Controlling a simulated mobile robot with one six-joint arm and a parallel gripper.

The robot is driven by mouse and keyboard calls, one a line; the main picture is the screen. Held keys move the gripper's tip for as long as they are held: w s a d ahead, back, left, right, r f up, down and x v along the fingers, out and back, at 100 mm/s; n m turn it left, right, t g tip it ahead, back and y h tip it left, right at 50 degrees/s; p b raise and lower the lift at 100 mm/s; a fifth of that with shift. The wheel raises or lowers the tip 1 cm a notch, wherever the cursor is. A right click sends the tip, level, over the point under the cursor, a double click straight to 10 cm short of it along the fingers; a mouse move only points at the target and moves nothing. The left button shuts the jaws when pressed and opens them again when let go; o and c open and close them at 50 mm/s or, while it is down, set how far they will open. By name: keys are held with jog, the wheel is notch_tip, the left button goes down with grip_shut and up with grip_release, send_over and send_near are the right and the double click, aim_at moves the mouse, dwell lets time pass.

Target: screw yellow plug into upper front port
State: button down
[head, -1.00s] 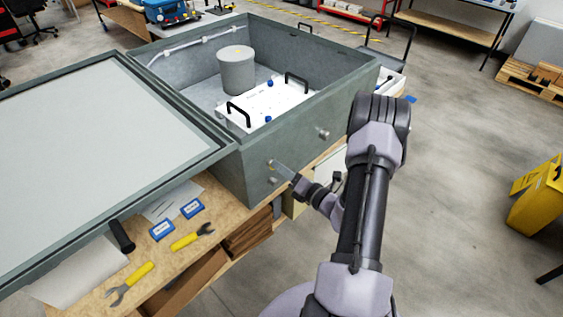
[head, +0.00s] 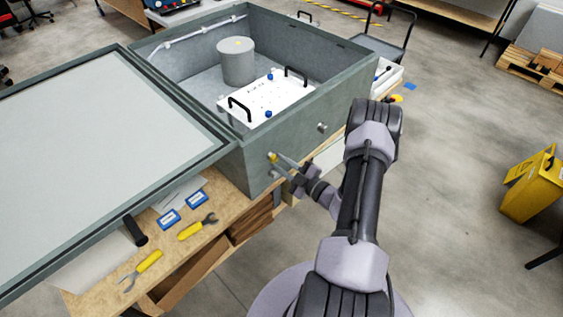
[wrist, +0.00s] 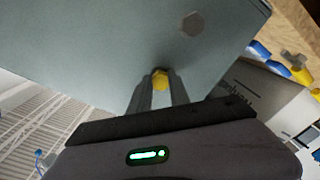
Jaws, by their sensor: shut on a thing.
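The yellow plug (wrist: 160,80) is between my fingertips in the wrist view, against or very close to the grey-green wall of the analyser box (wrist: 110,45). In the head view the yellow plug (head: 272,156) shows as a small spot at the upper part of the box's front wall (head: 255,165). My gripper (head: 279,160) is shut on it, reaching in from the right. The port behind the plug is hidden, and I cannot tell how deep the plug sits. A grey hexagonal fitting (wrist: 192,24) is on the same wall; a grey fitting (head: 274,175) shows below the plug in the head view.
Another round fitting (head: 322,127) sits further right on the wall. The open lid (head: 100,150) spreads left. The box holds a grey cylinder (head: 237,62) and a white panel (head: 262,100) with black handles. Yellow-handled tools (head: 141,268) and blue-labelled boxes (head: 168,219) lie on the bench.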

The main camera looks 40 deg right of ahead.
jog(key=shift+a+f, duration=0.1)
jog(key=m, duration=0.6)
jog(key=shift+a, duration=0.1)
jog(key=c, duration=1.1)
grip_release()
jog(key=s+p, duration=0.1)
jog(key=s, duration=0.6)
jog(key=shift+d, duration=0.35)
